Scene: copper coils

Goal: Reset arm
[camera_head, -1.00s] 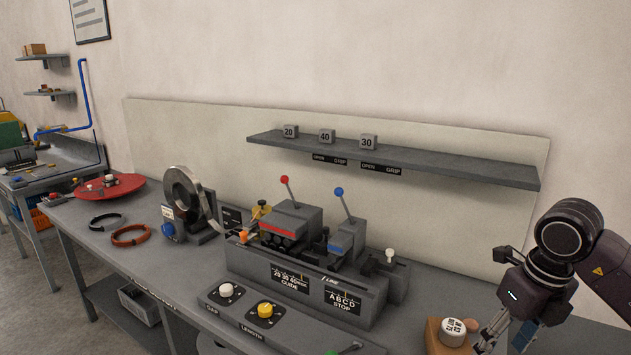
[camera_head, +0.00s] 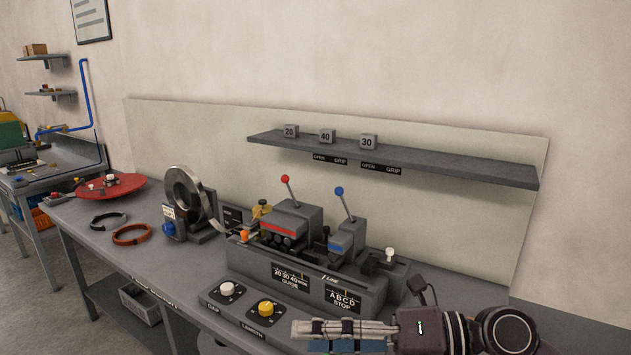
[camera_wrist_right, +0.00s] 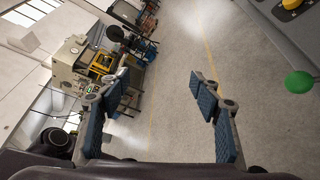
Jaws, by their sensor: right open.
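My right gripper (camera_head: 345,335) lies low in the head view, in front of the bench's front edge, and points left. In the right wrist view my right gripper (camera_wrist_right: 160,105) has its two blue-padded fingers wide apart, with nothing between them. Past them that view shows mostly floor. My left gripper is in neither view. The coil machine (camera_head: 310,252), with a red-knobbed lever and a blue-knobbed lever, stands on the bench beyond my right gripper.
The grey bench (camera_head: 85,236) carries a metal coil wheel (camera_head: 180,188), a red disc (camera_head: 120,186), and a black and an orange ring. A shelf (camera_head: 450,166) with blocks 20, 40 and 30 hangs behind. In the wrist view a green knob (camera_wrist_right: 299,82) is close at right.

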